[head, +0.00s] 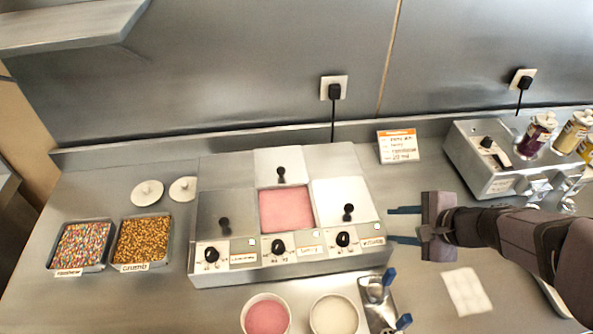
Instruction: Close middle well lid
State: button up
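The glaze warmer (300,262) stands mid-counter with three wells in a row. The middle well (286,210) is open and shows pink glaze. The middle lid (279,162), a pale plate with a black knob, lies behind this opening. The left lid (227,212) is grey and the right lid (335,198) is pale; both have black knobs and lie over their wells. My gripper (392,225) is right of the warmer, pointing left, with its two blue fingers apart and nothing between them. It is near the right lid's side, apart from the middle lid.
Two topping trays (108,246) (168,241) and two white discs (147,193) (184,189) are at left. Two tubs (266,316) (333,316) and a metal piece with blue clips (379,305) stand in front. A sign (398,146) and another appliance (480,150) are behind right.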

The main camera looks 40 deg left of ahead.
jog(key=w+a+m, duration=0.1)
jog(key=a, duration=0.1)
jog(key=w+a+r+m+y, duration=0.1)
jog(key=a, duration=0.1)
jog(key=w+a+m+t, duration=0.1)
jog(key=a, duration=0.1)
jog(key=shift+w+a+r+y, duration=0.2)
jog(key=shift+w+a+y, duration=0.15)
jog(key=shift+a+y, duration=0.05)
jog(key=a+m, duration=0.1)
jog(key=a, duration=0.2)
jog(key=a+m+g+y+b, duration=0.1)
jog(key=a, duration=0.2)
jog(key=s+a+y+b, duration=0.1)
jog(key=a, duration=0.2)
jog(key=shift+a+f+m+g, duration=0.2)
jog(key=shift+f+m+g, duration=0.1)
jog(key=shift+f+m, duration=0.1)
jog(key=m+g+y+b, duration=0.1)
jog(key=m+g+y, duration=0.1)
send_near(282, 170)
jog(key=shift+w+d+f, duration=0.2)
jog(key=shift+w+f, duration=0.1)
jog(key=shift+f, duration=0.1)
jog(key=shift+s+r+p+x, duration=0.15)
jog(key=shift+p+x, duration=0.5)
jog(key=shift+x, duration=1.35)
jog(key=shift+s+r+p+x, duration=0.15)
jog(key=shift+p+x, duration=0.45)
jog(key=shift+x, duration=1.4)
